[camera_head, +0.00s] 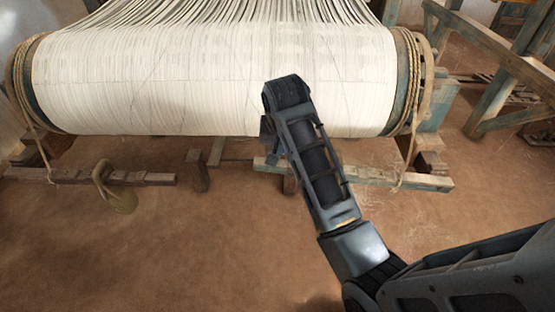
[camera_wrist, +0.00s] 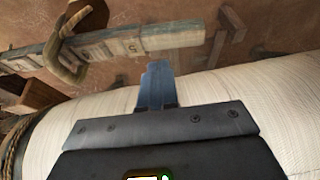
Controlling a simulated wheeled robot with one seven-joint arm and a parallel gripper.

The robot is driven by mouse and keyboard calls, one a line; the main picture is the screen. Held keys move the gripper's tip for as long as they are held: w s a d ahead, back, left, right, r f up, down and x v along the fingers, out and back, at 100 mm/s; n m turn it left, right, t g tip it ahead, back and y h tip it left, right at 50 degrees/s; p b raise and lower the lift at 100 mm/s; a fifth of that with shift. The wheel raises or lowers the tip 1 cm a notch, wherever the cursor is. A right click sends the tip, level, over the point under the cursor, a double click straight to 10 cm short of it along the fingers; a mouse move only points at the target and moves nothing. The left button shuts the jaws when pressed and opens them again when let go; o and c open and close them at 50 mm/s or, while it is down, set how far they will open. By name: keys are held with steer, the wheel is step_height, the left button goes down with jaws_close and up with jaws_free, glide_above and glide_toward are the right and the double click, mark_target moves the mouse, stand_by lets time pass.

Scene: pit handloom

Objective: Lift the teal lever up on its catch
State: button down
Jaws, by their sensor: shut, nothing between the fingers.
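A long wooden bar with worn teal paint (camera_head: 360,174) lies low in front of the cloth roll, right of centre. It is the thing that best fits the teal lever. A worn teal bar also crosses the upper part of the wrist view (camera_wrist: 170,37), and the two look like the same bar. I cannot make out a catch. My gripper (camera_head: 272,158) is shut and empty by the bar's left end, partly hidden behind my wrist. In the wrist view its blue-grey fingers (camera_wrist: 156,78) point at the bar and stop short of its edge in the picture. I cannot tell the depth between them.
The large roll of white cloth (camera_head: 210,80) fills the space behind my gripper, with rope wound at both ends. Another wooden bar (camera_head: 70,177) with a hanging loop (camera_head: 118,195) lies at left. The brown floor (camera_head: 200,250) in front is clear.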

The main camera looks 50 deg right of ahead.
steer(key=x, duration=0.6)
steer(key=shift+a+f, duration=0.25)
steer(key=shift+f, duration=0.25)
steer(key=shift+w+a+f, duration=0.1)
steer(key=shift+w+f, duration=0.05)
steer(key=shift+f, duration=0.55)
step_height(320, 180, up, 4)
steer(key=p, duration=0.5)
glide_above(277, 170)
steer(key=v, duration=1)
steer(key=shift+s+a, duration=0.25)
steer(key=shift+a, duration=0.05)
